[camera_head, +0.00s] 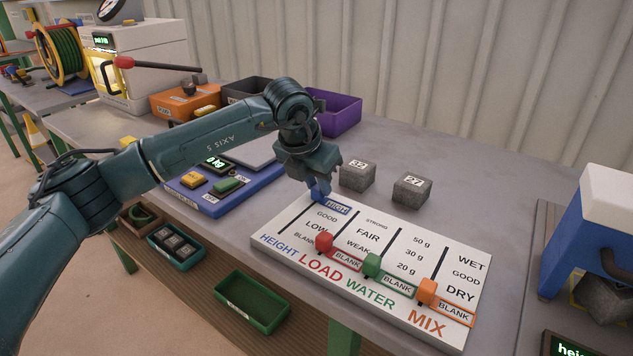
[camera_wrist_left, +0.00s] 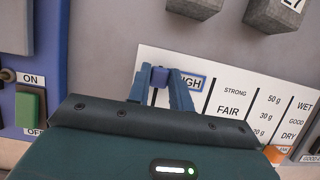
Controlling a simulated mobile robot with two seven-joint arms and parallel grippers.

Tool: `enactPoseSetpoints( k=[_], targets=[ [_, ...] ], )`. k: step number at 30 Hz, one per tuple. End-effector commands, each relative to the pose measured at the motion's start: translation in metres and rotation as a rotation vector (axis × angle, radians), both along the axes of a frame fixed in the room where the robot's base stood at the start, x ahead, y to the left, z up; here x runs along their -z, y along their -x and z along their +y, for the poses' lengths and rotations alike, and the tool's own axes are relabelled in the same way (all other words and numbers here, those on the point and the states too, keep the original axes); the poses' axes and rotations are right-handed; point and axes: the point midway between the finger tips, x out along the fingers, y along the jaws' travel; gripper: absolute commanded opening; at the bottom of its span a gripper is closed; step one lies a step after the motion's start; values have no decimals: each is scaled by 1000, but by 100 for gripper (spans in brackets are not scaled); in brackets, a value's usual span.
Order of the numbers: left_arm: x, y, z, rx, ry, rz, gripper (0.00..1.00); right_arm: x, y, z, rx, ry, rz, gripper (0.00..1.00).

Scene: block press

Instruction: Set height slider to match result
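The white slider board (camera_head: 455,335) has four columns: HEIGHT, LOAD, WATER and MIX. The blue height slider knob (camera_head: 317,197) is at the top of its slot, beside the HIGH label (camera_head: 338,207), which has a blue outline. My left gripper (camera_head: 320,187) is over that knob. In the left wrist view the blue knob (camera_wrist_left: 158,76) sits between the two fingertips (camera_wrist_left: 159,73), which appear closed against its sides. The red (camera_head: 324,242), green (camera_head: 372,264) and orange (camera_head: 427,291) knobs are low in their slots, by outlined BLANK labels. My right gripper is not in view.
Two grey blocks marked 32 (camera_head: 357,176) and 27 (camera_head: 411,190) stand just behind the board. A blue and white press (camera_head: 590,235) holding a grey block stands right. A partly cut-off display (camera_head: 575,346) reads "hei".

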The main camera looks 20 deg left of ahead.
Motion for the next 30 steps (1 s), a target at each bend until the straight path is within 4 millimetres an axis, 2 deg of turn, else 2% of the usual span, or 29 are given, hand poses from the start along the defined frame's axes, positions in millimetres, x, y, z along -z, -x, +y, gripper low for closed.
enactPoseSetpoints(
  k=[1, 8, 17, 23, 30],
  targets=[
    [-2, -1, 0, -1, 3, -6, 24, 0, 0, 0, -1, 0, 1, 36],
    [-1, 0, 0, -1, 1, -1, 42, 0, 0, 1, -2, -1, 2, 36],
    [-5, 2, 1, 0, 0, 0, 42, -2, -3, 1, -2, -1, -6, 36],
    [-34, 12, 5, 0, 1, -4, 42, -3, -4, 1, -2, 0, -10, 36],
    [-85, 32, 12, 0, 0, -4, 42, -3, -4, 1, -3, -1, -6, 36]
  ],
)
